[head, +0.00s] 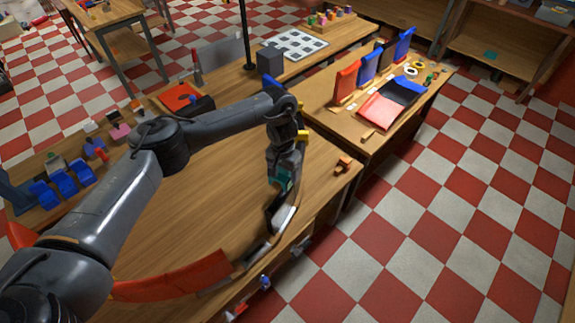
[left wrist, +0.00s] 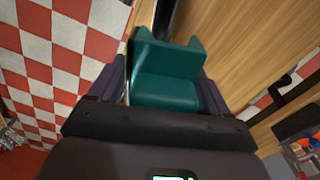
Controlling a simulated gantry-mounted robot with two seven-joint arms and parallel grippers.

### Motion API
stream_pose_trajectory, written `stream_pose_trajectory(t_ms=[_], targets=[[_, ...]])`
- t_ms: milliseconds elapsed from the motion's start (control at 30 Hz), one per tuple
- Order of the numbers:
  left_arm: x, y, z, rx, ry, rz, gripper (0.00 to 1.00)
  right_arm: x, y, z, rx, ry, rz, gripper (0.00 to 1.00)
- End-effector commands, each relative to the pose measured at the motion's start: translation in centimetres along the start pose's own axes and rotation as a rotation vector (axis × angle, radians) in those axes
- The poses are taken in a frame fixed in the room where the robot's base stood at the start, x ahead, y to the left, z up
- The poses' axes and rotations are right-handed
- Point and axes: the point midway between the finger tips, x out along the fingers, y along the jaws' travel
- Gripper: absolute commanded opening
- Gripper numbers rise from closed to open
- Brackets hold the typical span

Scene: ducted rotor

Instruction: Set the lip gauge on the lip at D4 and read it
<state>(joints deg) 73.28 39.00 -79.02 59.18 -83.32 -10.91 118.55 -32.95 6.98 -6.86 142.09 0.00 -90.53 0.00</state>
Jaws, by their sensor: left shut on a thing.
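My left gripper (head: 281,181) is above the front right part of the wooden table, pointing down. It is shut on a teal block-like piece with two raised ends, likely the lip gauge (left wrist: 166,82), which sits between the dark fingers in the left wrist view. In the head view only a little teal shows at the fingertips. Just below are a dark and white curved piece (head: 284,218) and, further left, an orange-red curved band (head: 180,276) along the table's front. I cannot tell whether the gauge touches the curved piece. No D4 mark or reading is legible. My right gripper is not in view.
A small brown wooden piece (head: 343,164) lies right of the gripper. Blue holders (head: 66,182) stand on the left. A second table carries red and blue bins (head: 347,80) and a red-and-black tray (head: 383,110). The table's middle (head: 195,215) is clear.

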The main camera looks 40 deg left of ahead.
Motion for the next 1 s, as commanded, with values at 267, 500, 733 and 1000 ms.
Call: stream_pose_trajectory(t_ms=[267, 500, 733, 1000], targets=[[0.4, -0.1, 0.4, 0.0, -0.001, 0.0, 0.43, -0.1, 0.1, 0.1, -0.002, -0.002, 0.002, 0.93], [0.3, -0.1, 0.4, 0.0, -0.001, 0.0, 0.43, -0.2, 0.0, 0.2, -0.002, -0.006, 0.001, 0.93], [0.2, 0.0, 0.5, 0.001, -0.003, 0.0, 0.43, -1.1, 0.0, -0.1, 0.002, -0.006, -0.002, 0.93], [2.4, -0.1, 0.4, 0.0, -0.002, -0.001, 0.43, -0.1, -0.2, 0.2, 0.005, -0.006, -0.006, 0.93]])
